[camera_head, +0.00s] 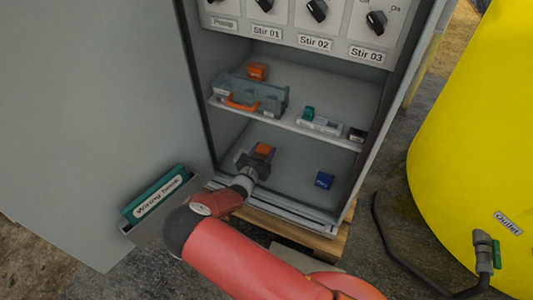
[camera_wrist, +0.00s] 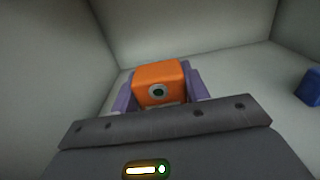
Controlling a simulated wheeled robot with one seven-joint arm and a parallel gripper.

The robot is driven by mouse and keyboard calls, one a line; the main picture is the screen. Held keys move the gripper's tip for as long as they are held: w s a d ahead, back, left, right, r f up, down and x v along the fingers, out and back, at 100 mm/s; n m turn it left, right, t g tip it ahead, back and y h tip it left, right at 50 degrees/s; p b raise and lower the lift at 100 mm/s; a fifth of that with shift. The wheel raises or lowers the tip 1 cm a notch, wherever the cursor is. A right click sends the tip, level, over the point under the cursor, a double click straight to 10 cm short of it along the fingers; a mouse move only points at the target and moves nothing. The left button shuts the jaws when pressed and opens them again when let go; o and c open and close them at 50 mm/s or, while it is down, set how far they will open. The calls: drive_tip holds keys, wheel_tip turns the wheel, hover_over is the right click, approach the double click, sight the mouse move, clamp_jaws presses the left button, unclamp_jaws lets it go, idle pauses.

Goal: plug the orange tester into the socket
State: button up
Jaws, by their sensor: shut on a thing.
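My gripper (camera_head: 255,160) is inside the open cabinet, low down near the cabinet floor. It is shut on an orange block, the tester (camera_head: 263,150). In the wrist view, the orange tester (camera_wrist: 160,82) sits between the two purple fingers, with a round dark and pale feature on the face towards the camera. Its far side and underside are hidden. I cannot pick out the socket for certain in either view.
A blue block (camera_head: 324,180) lies on the cabinet floor to the right; it also shows in the wrist view (camera_wrist: 310,87). The shelf (camera_head: 285,121) above bears a grey tray (camera_head: 262,97), another orange block (camera_head: 257,72) and small devices. The open door (camera_head: 95,120) stands left.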

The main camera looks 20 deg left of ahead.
drive_tip(key=shift+w+a+r+b, duration=0.15)
drive_tip(key=shift+a+b, duration=0.9)
drive_tip(key=shift+a, duration=0.75)
drive_tip(key=shift+w+a+b, duration=0.1)
drive_tip(key=shift+a+b, duration=0.95)
drive_tip(key=shift+a, duration=0.7)
drive_tip(key=shift+f, duration=0.2)
drive_tip(key=shift+f+b, duration=0.4)
drive_tip(key=shift+f, duration=0.05)
drive_tip(key=shift+f, duration=0.1)
drive_tip(key=shift+f+b, duration=0.3)
drive_tip(key=shift+f, duration=0.1)
drive_tip(key=shift+f, duration=0.25)
